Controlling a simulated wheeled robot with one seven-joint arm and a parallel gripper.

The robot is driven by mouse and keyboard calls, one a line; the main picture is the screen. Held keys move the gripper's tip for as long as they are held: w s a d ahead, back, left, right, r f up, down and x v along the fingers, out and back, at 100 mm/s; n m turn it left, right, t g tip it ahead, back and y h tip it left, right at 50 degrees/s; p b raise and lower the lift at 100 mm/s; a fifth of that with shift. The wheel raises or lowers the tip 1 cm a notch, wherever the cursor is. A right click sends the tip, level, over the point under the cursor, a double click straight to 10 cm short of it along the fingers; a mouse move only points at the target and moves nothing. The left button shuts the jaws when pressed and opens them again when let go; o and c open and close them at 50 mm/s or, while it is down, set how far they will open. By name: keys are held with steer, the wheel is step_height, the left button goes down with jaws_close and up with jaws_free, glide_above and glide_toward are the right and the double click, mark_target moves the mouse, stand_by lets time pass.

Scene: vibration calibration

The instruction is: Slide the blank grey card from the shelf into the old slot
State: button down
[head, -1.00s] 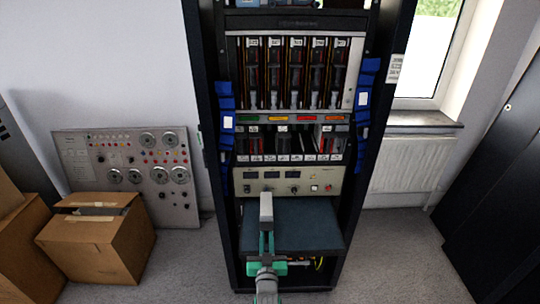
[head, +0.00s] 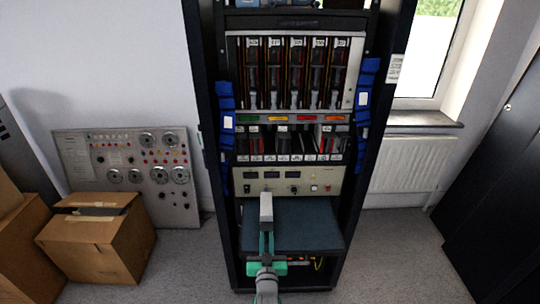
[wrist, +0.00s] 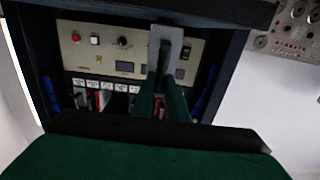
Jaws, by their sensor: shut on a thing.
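The grey card (head: 266,207) is a small pale upright block in the head view, held above the dark blue shelf (head: 310,225). My gripper (head: 266,240), with green fingers, is shut on its near end. In the wrist view the grey card (wrist: 155,48) stands between the green fingertips (wrist: 168,72), in front of the cream control panel. The card rack's lower row (head: 290,143) holds several dark and red modules with dark gaps among them. I cannot tell which gap is the old slot. The card is below this row and apart from it.
The cream control panel (head: 285,181) with knobs lies between the shelf and the lower row. Blue bundles (head: 227,125) hang along both rack posts (head: 212,60). Cardboard boxes (head: 100,240) and a grey dial panel (head: 130,160) stand left. Floor right of the rack is clear.

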steer(key=shift+r, duration=0.1)
steer(key=shift+r, duration=2.7)
